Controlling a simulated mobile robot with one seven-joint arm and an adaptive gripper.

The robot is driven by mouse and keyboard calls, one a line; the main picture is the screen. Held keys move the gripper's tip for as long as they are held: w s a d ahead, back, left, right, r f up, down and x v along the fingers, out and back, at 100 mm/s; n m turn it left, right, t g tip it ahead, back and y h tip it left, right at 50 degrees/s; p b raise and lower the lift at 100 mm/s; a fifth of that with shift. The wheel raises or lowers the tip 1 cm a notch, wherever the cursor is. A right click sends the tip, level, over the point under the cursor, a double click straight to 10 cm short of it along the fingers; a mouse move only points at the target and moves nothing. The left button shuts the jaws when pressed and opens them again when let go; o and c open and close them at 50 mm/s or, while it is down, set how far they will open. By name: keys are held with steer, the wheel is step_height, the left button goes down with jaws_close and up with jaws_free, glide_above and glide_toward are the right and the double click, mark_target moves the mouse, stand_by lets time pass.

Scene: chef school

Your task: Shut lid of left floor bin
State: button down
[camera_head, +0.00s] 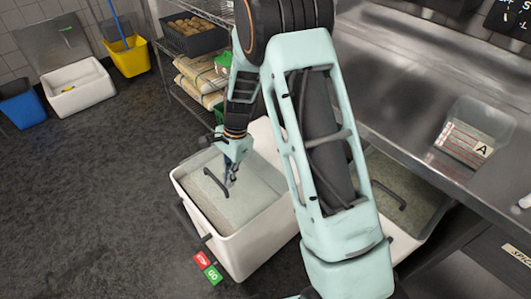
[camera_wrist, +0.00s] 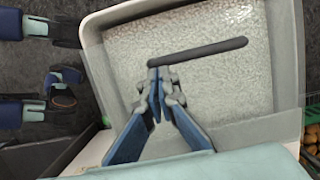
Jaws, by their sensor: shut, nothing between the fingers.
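The left floor bin (camera_head: 262,235) is a white tub on the dark floor. The lid has a black bar handle (camera_head: 214,183). My gripper (camera_head: 231,179) points down over the lid, just right of the handle, shut and empty. A second white bin (camera_head: 402,243) with a handled lid (camera_head: 412,180) is partly hidden behind my arm.
A steel counter (camera_head: 400,110) runs along the right, above the second bin, with a clear container (camera_head: 475,135) on it. A wire rack (camera_head: 178,92) with sacks stands behind. Blue (camera_head: 21,105), white (camera_head: 80,92) and yellow (camera_head: 129,58) bins stand far left. Floor at left is clear.

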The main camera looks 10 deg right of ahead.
mark_target(217, 200)
steer(key=shift+s+a, duration=0.45)
steer(key=shift+a, duration=0.3)
steer(key=shift+s+a, duration=0.45)
steer(key=shift+a, duration=0.35)
steer(key=shift+s+a, duration=0.45)
steer(key=shift+a, duration=0.3)
steer(key=shift+a+p, duration=0.1)
steer(key=shift+p, duration=0.2)
